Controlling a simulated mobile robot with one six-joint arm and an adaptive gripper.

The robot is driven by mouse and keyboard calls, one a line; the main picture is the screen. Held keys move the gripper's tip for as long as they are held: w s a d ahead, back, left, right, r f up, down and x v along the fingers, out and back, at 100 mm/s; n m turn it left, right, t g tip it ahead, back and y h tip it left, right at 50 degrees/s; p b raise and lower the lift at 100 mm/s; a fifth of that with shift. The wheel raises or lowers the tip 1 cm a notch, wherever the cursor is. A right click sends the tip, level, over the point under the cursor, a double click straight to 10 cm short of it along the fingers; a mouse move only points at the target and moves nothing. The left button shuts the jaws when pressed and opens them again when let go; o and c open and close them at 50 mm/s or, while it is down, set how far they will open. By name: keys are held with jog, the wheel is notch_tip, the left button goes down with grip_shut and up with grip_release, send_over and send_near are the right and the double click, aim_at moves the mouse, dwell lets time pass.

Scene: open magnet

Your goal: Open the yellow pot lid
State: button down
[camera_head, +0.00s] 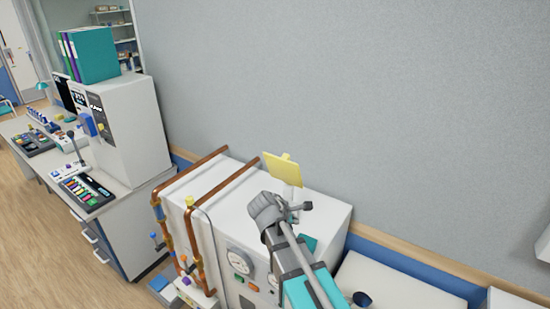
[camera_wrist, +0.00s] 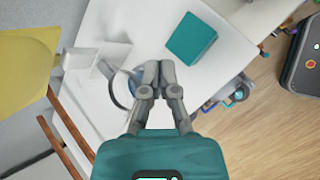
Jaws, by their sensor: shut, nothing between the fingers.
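A yellow square plate, seemingly the yellow lid (camera_head: 283,168), stands tilted up above the white machine's top, close to the wall. It also shows large at the left edge of the wrist view (camera_wrist: 24,70). My gripper (camera_head: 304,207) is just below and to the right of it, over the machine top, apart from the plate. In the wrist view my gripper (camera_wrist: 158,68) has its fingers together with nothing between them. A white upright piece shows left of the fingers, and a grey-blue round opening lies partly hidden behind them.
The white machine (camera_head: 235,205) has copper pipes (camera_head: 215,178) and gauges on its front. A teal square block (camera_wrist: 191,38) lies on its top. A desk with a tall white device (camera_head: 130,125) stands to the left. The grey wall is close behind.

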jog(key=w+a+r+n+t+p, duration=0.2)
jog(key=a+r+n, duration=0.3)
jog(key=a+r, duration=0.1)
jog(key=w+a+r+n+t+p, duration=0.2)
jog(key=a+r+n+t+p, duration=0.1)
jog(key=a+r+n, duration=0.3)
jog(key=shift+w+a+r+h, duration=0.2)
jog(key=shift+w+a+h, duration=0.2)
jog(key=shift+a, duration=0.15)
jog(key=shift+f, duration=0.1)
jog(key=b, duration=0.3)
send_near(280, 167)
jog(key=w+d+f, duration=0.2)
jog(key=w+f, duration=0.2)
jog(key=shift+w+d+r, duration=0.45)
jog(key=shift+w+d, duration=0.1)
jog(key=shift+d, duration=0.25)
